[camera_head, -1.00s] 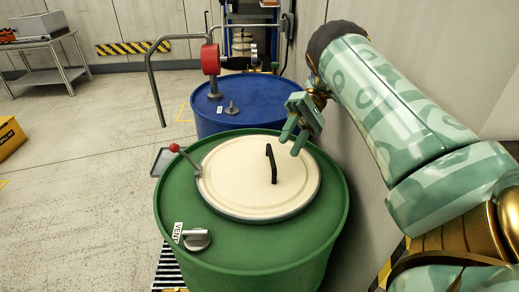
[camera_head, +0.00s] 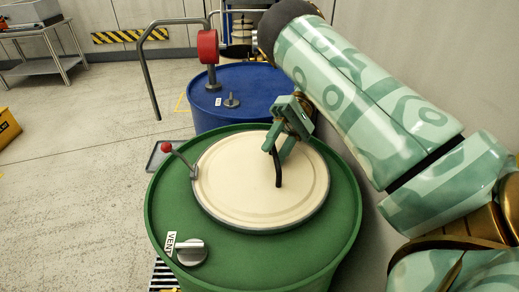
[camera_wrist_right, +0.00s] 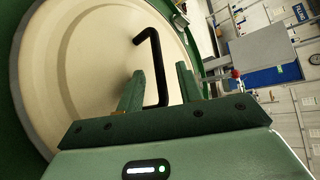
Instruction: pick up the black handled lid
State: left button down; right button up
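The cream round lid (camera_head: 235,180) with its black bent handle (camera_head: 278,172) lies on top of the green drum (camera_head: 170,215). My right gripper (camera_head: 276,150) is at the upper end of the handle, its fingers pointing down at the lid. In the right wrist view the two fingers (camera_wrist_right: 158,92) are spread apart. The black handle (camera_wrist_right: 158,65) shows between them, with a gap on each side, and the pale lid (camera_wrist_right: 85,65) lies behind. I cannot tell how deep the handle sits between the fingers. My left gripper is not in view.
A vent cap (camera_head: 191,251) is at the drum's front left. The blue drum (camera_head: 255,95) with a red pump part (camera_head: 207,46) stands behind. A wall is close on the right; open floor is on the left.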

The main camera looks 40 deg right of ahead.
jog(key=shift+s, duration=0.1)
grip_shut()
dwell(1.3)
